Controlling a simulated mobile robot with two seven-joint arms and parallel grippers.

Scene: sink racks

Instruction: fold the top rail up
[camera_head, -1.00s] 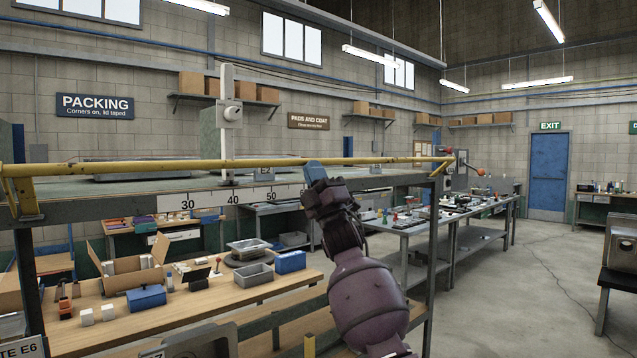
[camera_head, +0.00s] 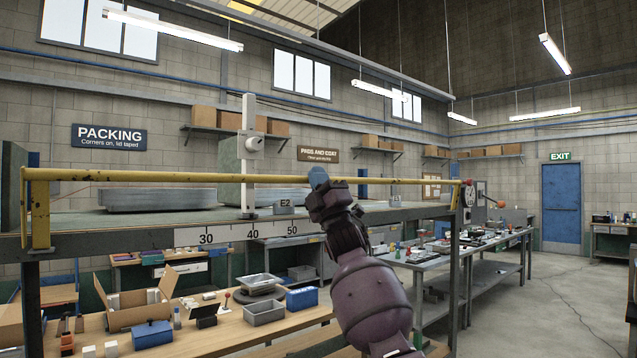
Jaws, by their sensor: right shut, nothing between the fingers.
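The top rail is a long yellow bar (camera_head: 230,178) running along the front of the raised shelf (camera_head: 130,240). Its yellow left end bracket (camera_head: 40,212) stands upright, and the bar sits above the shelf's front edge. The bar's right end is near a dark post at the shelf's right end. My right gripper (camera_head: 318,178) is shut and empty. Its blue fingertips overlap the bar right of its middle, in front of it in the picture. Whether they touch or press on it cannot be told for sure. My left gripper is not in view.
A white upright scale post (camera_head: 249,150) stands on the shelf behind the bar, near flat grey stacks (camera_head: 157,199). A numbered strip (camera_head: 240,233) runs along the shelf's front edge. Below is a wooden bench (camera_head: 235,330) with boxes and trays. Open floor lies to the right.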

